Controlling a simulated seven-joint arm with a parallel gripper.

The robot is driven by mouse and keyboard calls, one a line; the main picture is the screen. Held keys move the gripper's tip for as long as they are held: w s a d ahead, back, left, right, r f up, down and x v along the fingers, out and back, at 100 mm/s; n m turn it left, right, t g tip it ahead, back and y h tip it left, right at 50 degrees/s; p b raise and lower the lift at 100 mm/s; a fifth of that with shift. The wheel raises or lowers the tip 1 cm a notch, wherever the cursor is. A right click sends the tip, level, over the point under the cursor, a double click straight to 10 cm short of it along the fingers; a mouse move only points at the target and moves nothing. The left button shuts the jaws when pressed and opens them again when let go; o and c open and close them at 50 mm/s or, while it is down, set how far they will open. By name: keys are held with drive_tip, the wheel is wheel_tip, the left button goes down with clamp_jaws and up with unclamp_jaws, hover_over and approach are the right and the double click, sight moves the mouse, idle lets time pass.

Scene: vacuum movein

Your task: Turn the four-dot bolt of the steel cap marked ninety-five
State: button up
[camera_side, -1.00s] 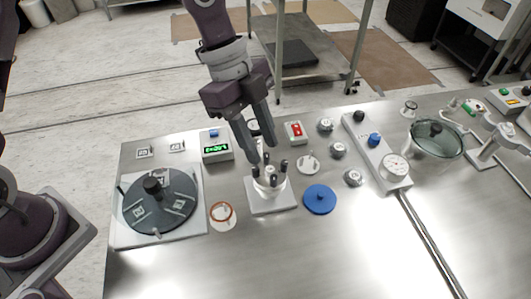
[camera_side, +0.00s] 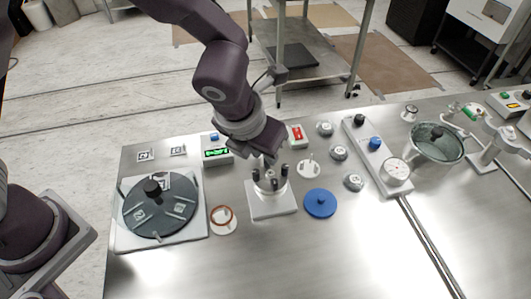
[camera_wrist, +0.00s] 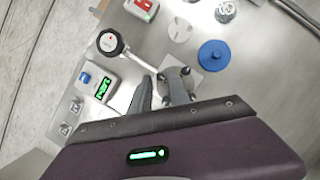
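A small steel vessel with several upright black-topped bolts (camera_side: 284,170) stands on a pale square plate (camera_side: 270,207) in the side view. The bolts also show in the wrist view (camera_wrist: 186,72). Neither the dots on the bolts nor a ninety-five mark is readable. My gripper (camera_side: 257,160) reaches down from behind over the left rear of the vessel, its fingers largely hidden there. In the wrist view my two fingers (camera_wrist: 158,92) stand apart beside the bolts, the right one close to a bolt. I see nothing clearly held, though contact is hard to tell.
A round gauge (camera_wrist: 110,42) on a thin pipe sits close by the fingers. Around are a green-display box (camera_side: 216,150), a red-switch box (camera_side: 296,134), a blue disc (camera_side: 320,202), a ring on a white disc (camera_side: 223,219) and a dark round lid (camera_side: 150,215). The front table is clear.

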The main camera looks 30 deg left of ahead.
drive_tip(key=shift+x, duration=0.95)
drive_tip(key=shift+c, duration=0.4)
clamp_jaws()
